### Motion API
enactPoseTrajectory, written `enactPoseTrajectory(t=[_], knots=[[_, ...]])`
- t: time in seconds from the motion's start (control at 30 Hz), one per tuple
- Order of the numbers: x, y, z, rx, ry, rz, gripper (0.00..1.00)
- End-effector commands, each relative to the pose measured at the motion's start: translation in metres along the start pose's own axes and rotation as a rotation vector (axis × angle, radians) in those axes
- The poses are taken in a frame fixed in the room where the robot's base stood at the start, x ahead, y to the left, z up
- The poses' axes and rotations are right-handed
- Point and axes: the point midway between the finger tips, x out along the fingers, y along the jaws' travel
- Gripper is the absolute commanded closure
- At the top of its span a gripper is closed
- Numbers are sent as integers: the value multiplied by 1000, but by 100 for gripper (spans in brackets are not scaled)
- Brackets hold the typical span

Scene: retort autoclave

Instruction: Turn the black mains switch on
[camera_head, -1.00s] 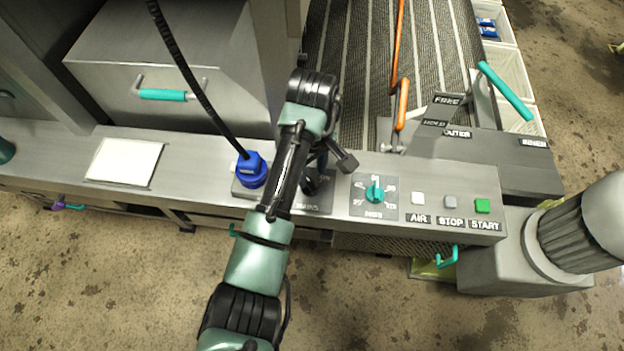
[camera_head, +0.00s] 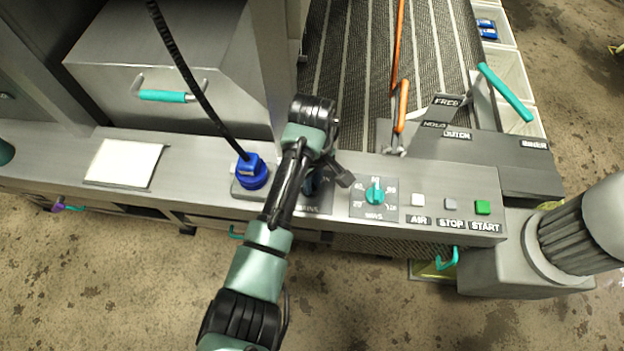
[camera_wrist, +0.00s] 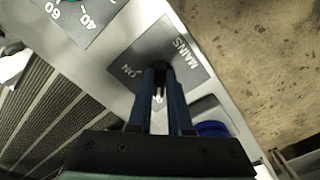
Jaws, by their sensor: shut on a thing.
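The dark mains plate (camera_wrist: 130,55) shows in the wrist view with the words MAINS and ON. The black mains switch (camera_wrist: 158,52) is at its middle, mostly covered by my fingers, so its exact angle cannot be told. My gripper (camera_wrist: 160,72) is over the plate, its two blue fingers closed in on the switch. In the head view my arm covers the switch, and only part of the mains plate (camera_head: 318,207) shows beside my gripper (camera_head: 312,185).
A dial with a teal knob (camera_head: 375,195) is just right of the mains plate. Further right are the air button (camera_head: 418,199), stop button (camera_head: 450,204) and green start button (camera_head: 482,207). A blue plug (camera_head: 252,172) with a black cable stands close on the left.

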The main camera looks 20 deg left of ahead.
Motion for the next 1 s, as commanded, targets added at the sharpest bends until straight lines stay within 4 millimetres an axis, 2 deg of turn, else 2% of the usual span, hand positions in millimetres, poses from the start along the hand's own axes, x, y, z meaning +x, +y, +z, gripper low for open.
enactPoseTrajectory(t=[0.47, 0.67, 1.0], knots=[[-2, -1, 0, 49, -1, -3, 100], [-3, -2, 0, 168, -3, -2, 100], [-3, -3, 0, 478, -3, -1, 100]])
